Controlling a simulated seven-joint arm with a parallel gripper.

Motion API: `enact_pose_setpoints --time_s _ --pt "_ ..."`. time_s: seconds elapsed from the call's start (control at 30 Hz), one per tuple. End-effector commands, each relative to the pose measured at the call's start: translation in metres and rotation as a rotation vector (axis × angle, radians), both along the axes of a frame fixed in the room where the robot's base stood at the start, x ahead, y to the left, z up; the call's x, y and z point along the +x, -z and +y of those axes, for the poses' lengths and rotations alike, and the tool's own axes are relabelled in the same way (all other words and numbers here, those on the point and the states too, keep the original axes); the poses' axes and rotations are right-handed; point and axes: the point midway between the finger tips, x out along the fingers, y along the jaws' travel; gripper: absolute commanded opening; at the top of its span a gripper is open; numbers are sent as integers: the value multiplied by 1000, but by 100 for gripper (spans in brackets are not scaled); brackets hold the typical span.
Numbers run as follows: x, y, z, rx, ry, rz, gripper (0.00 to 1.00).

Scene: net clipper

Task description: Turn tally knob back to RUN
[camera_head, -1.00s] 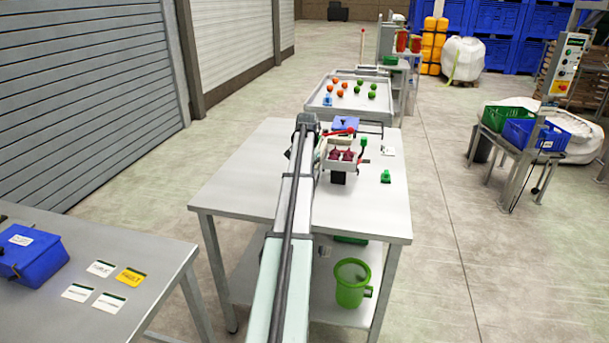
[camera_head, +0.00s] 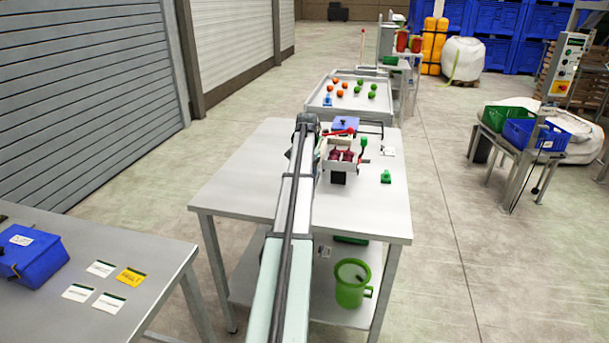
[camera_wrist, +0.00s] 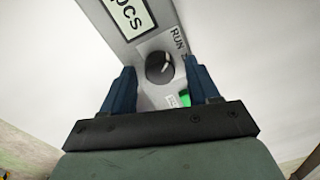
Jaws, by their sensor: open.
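The tally knob (camera_wrist: 158,67) is a round black knob with a white pointer line, on a grey panel in the wrist view. Its pointer is tilted toward the upper right. The word RUN (camera_wrist: 178,38) is printed above and right of it, and a second label at the right is partly cut off by a finger. My gripper (camera_wrist: 159,64) is open, with one blue finger on each side of the knob; whether either touches it I cannot tell. In the head view the net clipper (camera_head: 341,152) stands on the table, but the knob cannot be made out there.
A PCS label (camera_wrist: 126,16) sits on the panel above the knob, and a green part (camera_wrist: 184,98) lies below it near the right finger. The table (camera_head: 235,180) has free room on its left.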

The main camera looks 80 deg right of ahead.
Motion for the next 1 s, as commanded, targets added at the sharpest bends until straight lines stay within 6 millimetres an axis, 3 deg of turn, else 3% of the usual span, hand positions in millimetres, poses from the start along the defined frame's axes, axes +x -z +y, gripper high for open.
enact_pose_setpoints --time_s 0.27,0.7,1.0 --pt "0 -11 -1 -1 0 -1 60" --pt "-4 -92 0 -2 0 0 60" --pt "-5 -130 1 0 0 0 60"
